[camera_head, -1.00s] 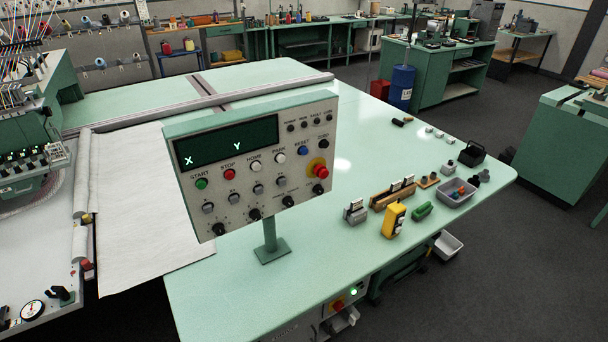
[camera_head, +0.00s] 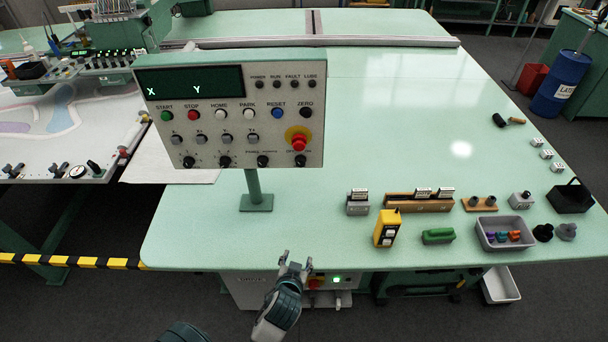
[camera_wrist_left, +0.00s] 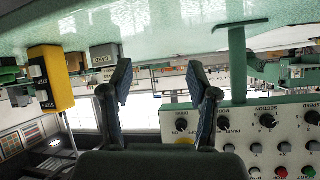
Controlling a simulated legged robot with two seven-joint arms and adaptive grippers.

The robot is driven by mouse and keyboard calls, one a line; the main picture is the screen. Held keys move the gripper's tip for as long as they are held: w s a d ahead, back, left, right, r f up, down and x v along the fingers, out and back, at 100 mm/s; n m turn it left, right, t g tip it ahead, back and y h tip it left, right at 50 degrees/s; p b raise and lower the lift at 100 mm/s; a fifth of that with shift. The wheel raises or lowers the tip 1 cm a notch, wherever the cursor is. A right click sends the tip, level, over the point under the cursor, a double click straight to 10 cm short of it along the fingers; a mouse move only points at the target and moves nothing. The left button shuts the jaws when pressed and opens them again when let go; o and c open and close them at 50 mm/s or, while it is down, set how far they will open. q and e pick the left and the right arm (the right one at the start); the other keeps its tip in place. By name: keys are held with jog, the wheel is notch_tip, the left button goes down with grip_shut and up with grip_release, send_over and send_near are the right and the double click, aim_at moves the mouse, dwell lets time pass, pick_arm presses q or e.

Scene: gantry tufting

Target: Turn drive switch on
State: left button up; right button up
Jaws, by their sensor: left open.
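The control panel (camera_head: 245,142) stands on a post on the green table, with a row of black rotary knobs along its bottom edge. The rightmost knob (camera_head: 300,160) sits below the red emergency button (camera_head: 299,142). My left gripper (camera_head: 295,262) is open and empty at the table's front edge, below and apart from the panel. The left wrist view is upside down; the panel (camera_wrist_left: 292,142) shows right of the open left gripper (camera_wrist_left: 159,85). My right gripper is not in view.
A cabinet under the table has a red knob (camera_head: 316,284) and a lit green lamp (camera_head: 337,280). A yellow box (camera_head: 387,228), a green piece (camera_head: 438,236) and a grey bin (camera_head: 507,247) stand to the right. The table's middle is clear.

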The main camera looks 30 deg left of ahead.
aim_at(300, 164)
pick_arm(q)
jog(key=w+a+r+n+t+y, duration=0.1)
jog(key=w+r+n+t+y, duration=0.1)
jog(key=r, duration=0.6)
jog(key=w+a+r+n+t+y, duration=0.1)
jog(key=w+r+n+t+y, duration=0.15)
jog(key=r, duration=0.55)
jog(key=shift+m, duration=0.45)
jog(key=x, duration=0.8)
jog(key=d+r+p+x, duration=0.1)
jog(key=x, duration=0.4)
jog(key=shift+w, duration=0.45)
jog(key=w+a, duration=0.2)
jog(key=a, duration=0.1)
jog(key=shift+w+f, duration=0.2)
jog(key=shift+w, duration=0.15)
jog(key=shift+w+a+f, duration=0.1)
jog(key=shift+w+a, duration=0.1)
jog(key=shift+a, duration=0.2)
jog(key=shift+d, duration=0.65)
jog(key=shift+c, duration=1.3)
jog(key=shift+s+d+r, duration=0.1)
jog(key=shift+r, duration=0.15)
jog(key=c, duration=0.8)
grip_shut()
jog(key=shift+a, duration=0.3)
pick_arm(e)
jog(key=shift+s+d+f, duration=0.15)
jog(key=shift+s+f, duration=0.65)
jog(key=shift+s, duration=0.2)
